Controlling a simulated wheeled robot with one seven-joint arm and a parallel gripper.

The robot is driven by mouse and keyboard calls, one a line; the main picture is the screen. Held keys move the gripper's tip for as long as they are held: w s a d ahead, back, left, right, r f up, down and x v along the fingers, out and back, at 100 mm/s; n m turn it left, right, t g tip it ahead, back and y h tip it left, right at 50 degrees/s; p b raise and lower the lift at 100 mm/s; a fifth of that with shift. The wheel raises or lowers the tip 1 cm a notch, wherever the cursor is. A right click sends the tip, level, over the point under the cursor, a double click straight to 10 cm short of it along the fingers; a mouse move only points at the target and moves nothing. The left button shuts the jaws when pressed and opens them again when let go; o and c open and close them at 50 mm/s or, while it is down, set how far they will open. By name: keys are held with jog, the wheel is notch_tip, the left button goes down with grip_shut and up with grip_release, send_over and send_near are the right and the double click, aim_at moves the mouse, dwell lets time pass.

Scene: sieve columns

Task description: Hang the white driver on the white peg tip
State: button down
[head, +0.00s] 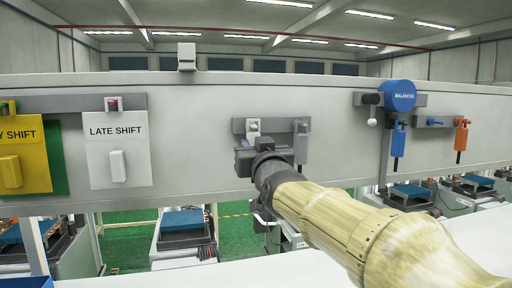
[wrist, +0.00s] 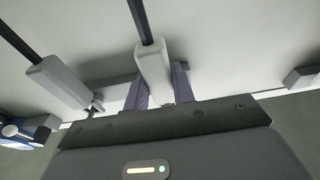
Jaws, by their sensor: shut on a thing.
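My gripper (head: 262,150) is at the left part of a short grey rail on the panel in the head view. In the wrist view my gripper's two fingers (wrist: 160,84) are closed on the white driver (wrist: 152,62), whose dark shaft runs to the top of the picture. A small white piece (head: 253,127) shows at the rail just above my gripper; I cannot tell whether it is the peg tip or the driver's top. The driver's lower part is hidden by my gripper in the head view. I cannot tell whether driver and peg touch.
A grey driver (head: 301,143) hangs close by on the rail's right part; its body shows in the wrist view (wrist: 58,82). Farther right are a blue balancer (head: 397,95), a blue driver (head: 398,145) and an orange driver (head: 461,138). A LATE SHIFT card (head: 117,140) hangs left.

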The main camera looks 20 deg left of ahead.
jog(key=shift+w+a+f+b, duration=0.25)
jog(key=shift+w+f+b, duration=0.05)
jog(key=shift+w+f, duration=0.05)
dwell(0.5)
jog(key=c, duration=1.1)
grip_release()
jog(key=b+v, duration=0.7)
jog(key=v, duration=1)
jog(key=shift+s+d, duration=0.2)
jog(key=shift+d, duration=0.05)
